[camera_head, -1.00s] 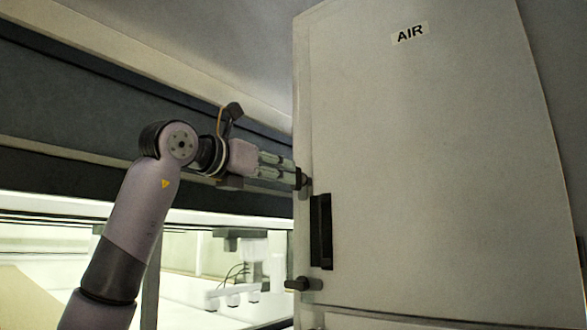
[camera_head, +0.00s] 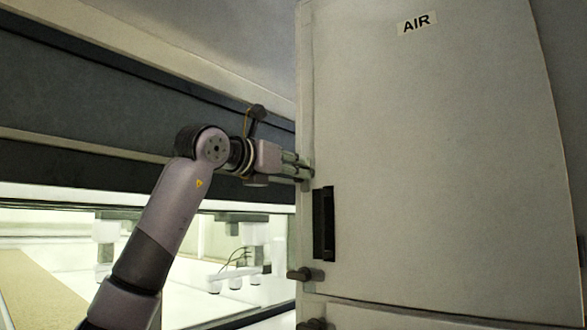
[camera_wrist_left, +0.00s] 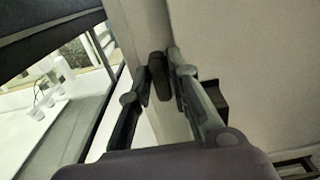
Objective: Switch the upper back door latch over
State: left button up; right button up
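The pale door (camera_head: 430,170) marked AIR fills the right of the head view and looks shut. My left gripper (camera_head: 308,169) is at its left edge, at the upper latch. In the left wrist view the dark latch handle (camera_wrist_left: 160,76) sits between the fingertips of my left gripper (camera_wrist_left: 159,62), with a finger close on each side. I cannot tell whether the fingers press on it. In the head view the gripper hides the upper latch. My right gripper is not in view.
A lower dark latch (camera_head: 305,274) and a black recessed handle (camera_head: 323,223) are on the door's left side, below my gripper. A dark horizontal beam (camera_head: 90,95) runs behind my left arm. A lit opening with white fittings (camera_head: 235,280) lies below it.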

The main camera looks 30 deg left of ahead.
pick_arm(q)
grip_shut()
dwell(0.3)
jog(key=n+b, duration=0.2)
jog(key=n, duration=0.6)
jog(key=n+b, duration=0.2)
jog(key=n, duration=0.7)
jog(key=shift+a+f+n, duration=0.15)
jog(key=shift+f+n, duration=0.05)
jog(key=shift+n, duration=0.4)
jog(key=shift+o, duration=2.2)
grip_release()
